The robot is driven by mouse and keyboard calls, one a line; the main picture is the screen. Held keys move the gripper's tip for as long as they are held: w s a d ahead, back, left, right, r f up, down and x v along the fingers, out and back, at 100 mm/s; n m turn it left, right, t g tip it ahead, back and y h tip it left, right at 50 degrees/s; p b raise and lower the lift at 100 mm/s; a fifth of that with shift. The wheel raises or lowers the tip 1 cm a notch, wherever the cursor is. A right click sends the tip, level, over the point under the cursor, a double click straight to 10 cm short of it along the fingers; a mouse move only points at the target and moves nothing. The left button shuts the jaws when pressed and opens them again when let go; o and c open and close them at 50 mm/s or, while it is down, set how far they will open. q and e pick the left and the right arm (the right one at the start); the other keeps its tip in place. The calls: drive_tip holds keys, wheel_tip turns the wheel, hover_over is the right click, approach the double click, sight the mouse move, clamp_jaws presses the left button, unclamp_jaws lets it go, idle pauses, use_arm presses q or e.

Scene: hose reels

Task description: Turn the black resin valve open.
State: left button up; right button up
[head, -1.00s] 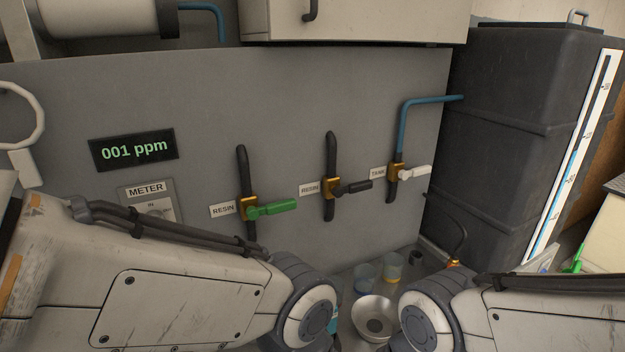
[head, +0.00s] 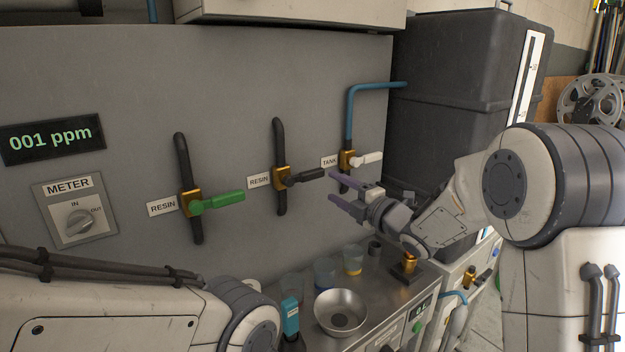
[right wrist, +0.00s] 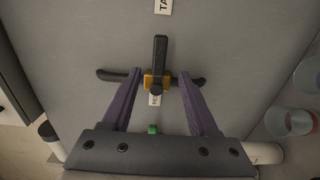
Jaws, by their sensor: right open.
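The black resin valve (head: 304,175) is on the grey panel, on a dark vertical pipe with a brass body. Its lever points right, crosswise to the pipe. In the right wrist view, the black lever (right wrist: 160,55) lies ahead between the finger lines. My right gripper (head: 336,187) is open and empty, its fingers pointing left toward the lever's free end, apart from it. It also shows in the right wrist view (right wrist: 160,74) with its fingers spread on either side. My left arm shows at lower left, but its gripper is out of view.
A green-levered resin valve (head: 217,202) is left of the black one, and a white-levered tank valve (head: 366,160) is right. The display (head: 52,139) reads 001 ppm. A metal bowl (head: 341,312) and several cups stand on the counter below.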

sight(315, 176)
drive_tip(key=p+x, duration=0.2)
drive_tip(key=x, duration=0.8)
clamp_jaws()
idle(1.3)
